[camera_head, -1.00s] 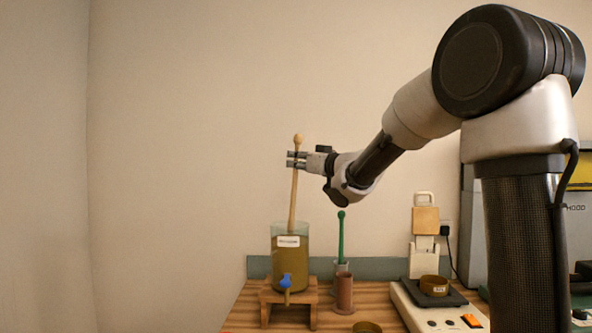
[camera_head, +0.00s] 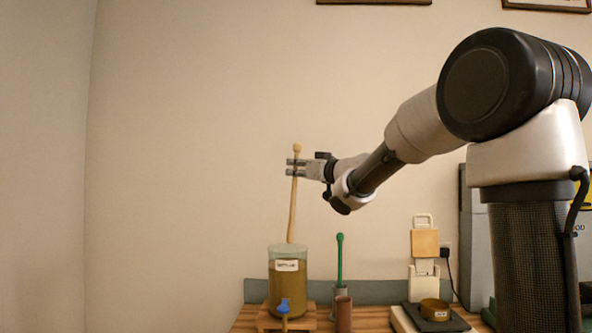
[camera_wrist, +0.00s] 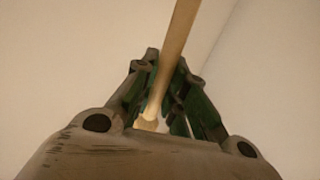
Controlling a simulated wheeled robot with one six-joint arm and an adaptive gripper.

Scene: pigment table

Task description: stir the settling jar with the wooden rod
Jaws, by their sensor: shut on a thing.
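The settling jar (camera_head: 287,288) is a glass jar of murky brown-olive liquid with a white label and a blue tap (camera_head: 284,306) low on its front. It stands on a small wooden stand (camera_head: 264,322). My gripper (camera_head: 293,167) is shut on the wooden rod (camera_head: 293,212) near its knobbed top, above the jar. The rod hangs nearly upright, its lower end at about the height of the jar's rim; I cannot tell whether the tip is just inside. In the wrist view the pale rod (camera_wrist: 175,50) runs between the fingers (camera_wrist: 163,90).
Right of the jar are a green rod (camera_head: 340,262) in a holder and a reddish-brown cylinder (camera_head: 343,314). Further right a brass-coloured dish (camera_head: 435,309) sits on a scale (camera_head: 412,318), with a socket adapter (camera_head: 424,245) behind. The air left of the jar is clear.

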